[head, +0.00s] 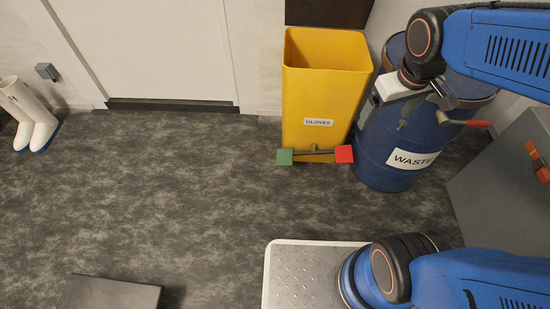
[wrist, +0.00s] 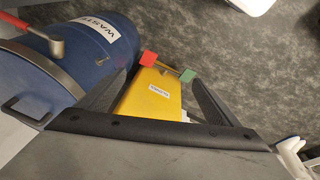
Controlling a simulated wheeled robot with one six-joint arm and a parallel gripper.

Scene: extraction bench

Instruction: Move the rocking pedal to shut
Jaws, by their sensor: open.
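The rocking pedal (head: 314,152) is a thin bar with a green block at its left end and a red block at its right end. It sits low at the front of the yellow bin (head: 308,97) labelled GLOVES, whose top is open. The red block looks slightly higher in the head view; I cannot tell the tilt surely. My gripper (head: 422,108) is open and empty, above the blue WASTE drum, right of and above the pedal. In the wrist view the pedal (wrist: 167,68) and the bin (wrist: 152,97) show between and beyond the spread fingers (wrist: 155,95).
The blue drum (head: 385,165) with a red-handled lever (head: 478,123) stands right of the bin. A grey cabinet (head: 500,185) is at the right, and a metal tread plate (head: 300,270) in front. White boots (head: 30,120) stand far left. The floor (head: 180,190) left of the bin is clear.

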